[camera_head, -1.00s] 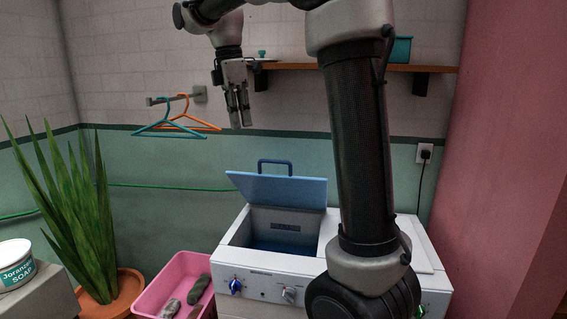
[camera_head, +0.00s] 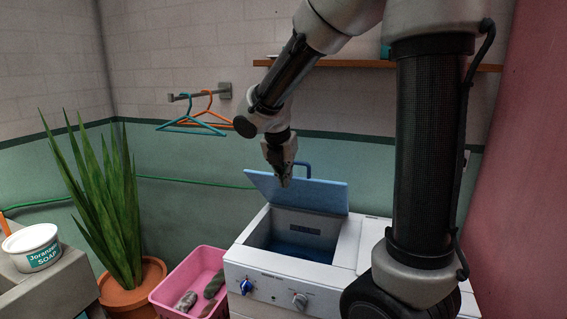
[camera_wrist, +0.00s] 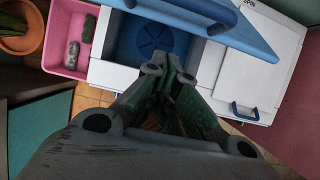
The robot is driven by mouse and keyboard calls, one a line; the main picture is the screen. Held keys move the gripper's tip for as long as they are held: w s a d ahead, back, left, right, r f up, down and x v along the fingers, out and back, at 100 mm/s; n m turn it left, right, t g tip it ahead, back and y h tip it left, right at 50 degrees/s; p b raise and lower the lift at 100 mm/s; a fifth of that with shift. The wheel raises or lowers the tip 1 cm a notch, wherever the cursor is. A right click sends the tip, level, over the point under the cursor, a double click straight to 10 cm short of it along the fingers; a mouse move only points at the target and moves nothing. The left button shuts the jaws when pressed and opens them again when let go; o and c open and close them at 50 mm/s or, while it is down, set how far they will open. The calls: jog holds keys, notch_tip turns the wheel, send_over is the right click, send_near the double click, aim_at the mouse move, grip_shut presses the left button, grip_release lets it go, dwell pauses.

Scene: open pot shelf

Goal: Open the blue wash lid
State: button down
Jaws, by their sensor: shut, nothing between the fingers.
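The blue wash lid (camera_head: 322,195) stands raised and tilted back over the left tub of the white washing machine (camera_head: 275,272). Its blue handle (camera_head: 305,166) is at the top edge. The tub opening below shows a dark blue inside. My gripper (camera_head: 285,182) points down in front of the lid in the head view, its fingers shut and empty. I cannot tell whether it touches the lid. In the wrist view, my gripper (camera_wrist: 165,82) reaches over the round blue tub bottom (camera_wrist: 152,38), and the lid (camera_wrist: 235,28) runs across the top right.
A white lid with a blue handle (camera_wrist: 245,111) lies on the machine's other side. A pink basin (camera_head: 180,283) with dark items stands left of the machine, beside a potted plant (camera_head: 105,205). Hangers (camera_head: 195,127) and a wooden shelf (camera_head: 350,63) are on the wall.

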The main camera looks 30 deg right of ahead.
jog(key=shift+w+d+r, duration=0.25)
jog(key=shift+w+d, duration=0.4)
jog(key=shift+w+d+r, duration=0.25)
jog(key=shift+w+d, duration=0.35)
jog(key=shift+w, duration=0.05)
jog(key=w+d+r, duration=0.9)
jog(key=w+d, duration=0.4)
jog(key=shift+d, duration=0.1)
